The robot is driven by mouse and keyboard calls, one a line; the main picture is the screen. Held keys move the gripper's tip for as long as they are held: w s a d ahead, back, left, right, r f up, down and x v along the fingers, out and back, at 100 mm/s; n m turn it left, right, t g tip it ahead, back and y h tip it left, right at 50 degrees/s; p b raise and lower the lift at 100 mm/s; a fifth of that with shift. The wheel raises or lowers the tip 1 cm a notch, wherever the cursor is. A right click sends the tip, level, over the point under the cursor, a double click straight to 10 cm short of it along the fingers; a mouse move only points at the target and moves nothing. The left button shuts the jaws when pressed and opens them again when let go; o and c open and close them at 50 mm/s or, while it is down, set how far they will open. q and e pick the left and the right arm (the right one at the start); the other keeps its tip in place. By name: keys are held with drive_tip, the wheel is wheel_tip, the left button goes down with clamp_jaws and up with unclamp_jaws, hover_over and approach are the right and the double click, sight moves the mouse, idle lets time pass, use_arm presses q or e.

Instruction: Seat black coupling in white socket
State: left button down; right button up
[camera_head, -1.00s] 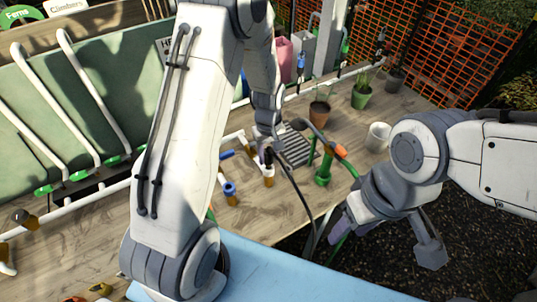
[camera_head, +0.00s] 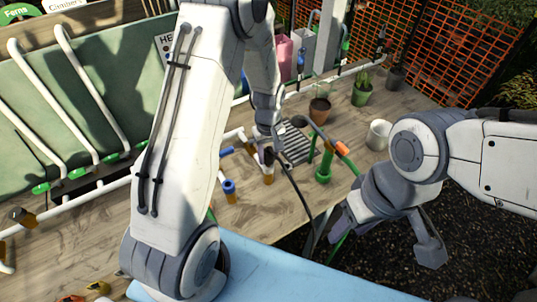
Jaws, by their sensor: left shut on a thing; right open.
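My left gripper (camera_head: 266,140) is over the workbench and shut on the black coupling (camera_head: 268,157), which is small and partly covered by the fingers. The coupling is at the end of a dark hose that runs down to the right. The white socket (camera_head: 268,170), with a brown lower part, stands upright directly below the coupling. I cannot tell whether the coupling only touches its mouth or sits inside it. My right gripper (camera_head: 386,244) is open and empty, off the bench's front edge at the right.
A blue-topped fitting (camera_head: 229,187) stands left of the socket. A green fitting (camera_head: 323,172) and a green hose with an orange connector (camera_head: 342,148) are to the right. A grey slatted tray (camera_head: 297,147) lies behind. A white cup (camera_head: 378,135) and plant pots stand further right.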

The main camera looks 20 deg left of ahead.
use_arm(q)
drive_tip(key=shift+s+f+b, duration=0.1)
drive_tip(key=shift+f+b, duration=0.6)
drive_tip(key=shift+f, duration=0.3)
idle(0.9)
drive_tip(key=c, duration=0.5)
unclamp_jaws()
drive_tip(key=shift+o, duration=0.8)
drive_tip(key=shift+d, duration=0.1)
